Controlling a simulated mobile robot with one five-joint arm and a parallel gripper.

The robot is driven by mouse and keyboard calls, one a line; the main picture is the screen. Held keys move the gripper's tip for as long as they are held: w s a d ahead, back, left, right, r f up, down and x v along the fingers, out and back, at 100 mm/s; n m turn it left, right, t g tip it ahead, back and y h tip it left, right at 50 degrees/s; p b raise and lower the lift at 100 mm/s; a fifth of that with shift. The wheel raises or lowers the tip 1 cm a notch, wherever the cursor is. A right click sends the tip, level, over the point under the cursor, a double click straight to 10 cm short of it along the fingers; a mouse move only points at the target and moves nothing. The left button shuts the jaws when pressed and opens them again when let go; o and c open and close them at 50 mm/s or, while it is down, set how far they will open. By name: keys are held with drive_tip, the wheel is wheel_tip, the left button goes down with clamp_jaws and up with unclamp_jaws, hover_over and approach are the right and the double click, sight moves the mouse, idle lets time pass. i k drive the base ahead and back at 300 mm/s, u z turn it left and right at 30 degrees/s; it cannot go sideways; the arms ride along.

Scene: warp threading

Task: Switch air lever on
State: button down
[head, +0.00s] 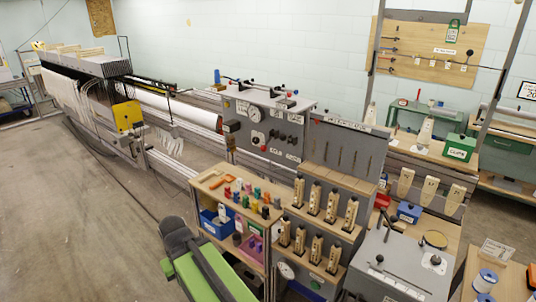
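A grey control cabinet (236,140) stands in the middle of the head view, with a round dial (253,114) and rows of dark controls on its front. My green and dark grey arm (205,272) shows at the bottom.
A wooden shelf (205,180) with coloured spools and a blue bin stands in front of the cabinet. To its right are a grey rack (345,150) and wooden tool holders. A long loom (90,70) runs to the back left. The floor at left (60,200) is clear.

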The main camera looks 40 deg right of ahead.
sight(264, 149)
drive_tip(key=z, duration=0.1)
drive_tip(key=i, duration=0.95)
drive_tip(key=u, duration=0.05)
